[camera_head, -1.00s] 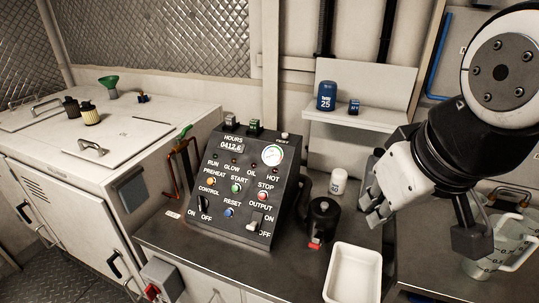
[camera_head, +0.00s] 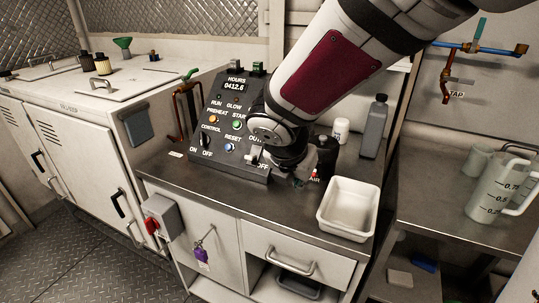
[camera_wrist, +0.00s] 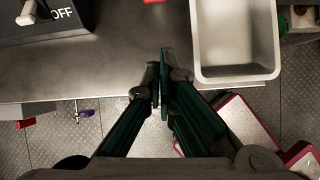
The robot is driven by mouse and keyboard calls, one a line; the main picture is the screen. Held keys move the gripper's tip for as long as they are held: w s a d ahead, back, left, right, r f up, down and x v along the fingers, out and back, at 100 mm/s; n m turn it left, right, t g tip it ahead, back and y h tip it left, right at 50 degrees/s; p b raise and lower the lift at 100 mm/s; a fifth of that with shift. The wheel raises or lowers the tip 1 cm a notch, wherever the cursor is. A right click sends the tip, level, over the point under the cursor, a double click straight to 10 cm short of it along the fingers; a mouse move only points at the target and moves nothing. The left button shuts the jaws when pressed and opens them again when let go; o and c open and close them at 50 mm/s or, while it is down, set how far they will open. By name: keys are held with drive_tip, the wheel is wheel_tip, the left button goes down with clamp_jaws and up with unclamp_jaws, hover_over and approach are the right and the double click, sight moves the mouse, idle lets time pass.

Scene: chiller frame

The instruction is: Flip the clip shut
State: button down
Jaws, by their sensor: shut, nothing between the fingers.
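I cannot make out a separate clip. The likeliest place for it is the black canister (camera_head: 326,158) with a red patch at its foot, standing on the counter right of the control panel and partly hidden by my arm. My gripper (camera_head: 299,182) is low over the counter, just in front and left of the canister, small and partly hidden by my wrist. In the wrist view my gripper (camera_wrist: 161,84) is shut and empty above the counter's front edge. A red patch (camera_wrist: 155,1) shows at the top edge there, apart from the fingertips.
A white tray (camera_head: 374,214) stands right of my gripper; the black control panel (camera_head: 217,140) stands left. A white jar (camera_head: 341,131) and grey bottle (camera_head: 374,128) are behind. Bare counter (camera_head: 215,188) lies in front of the panel.

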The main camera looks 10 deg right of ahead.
drive_tip(key=shift+a+f+n, duration=0.35)
drive_tip(key=shift+f+n, duration=0.15)
drive_tip(key=b+x, duration=0.3)
drive_tip(key=x, duration=0.7)
drive_tip(key=shift+r, duration=0.1)
drive_tip(key=shift+w+d+r, duration=0.45)
drive_tip(key=shift+w+r, duration=0.2)
drive_tip(key=shift+r, duration=0.2)
drive_tip(key=shift+w+d+r+p, duration=0.35)
drive_tip(key=shift+w+r, duration=0.15)
drive_tip(key=shift+r, duration=0.15)
drive_tip(key=shift+r+p, duration=0.15)
drive_tip(key=shift+p, duration=0.25)
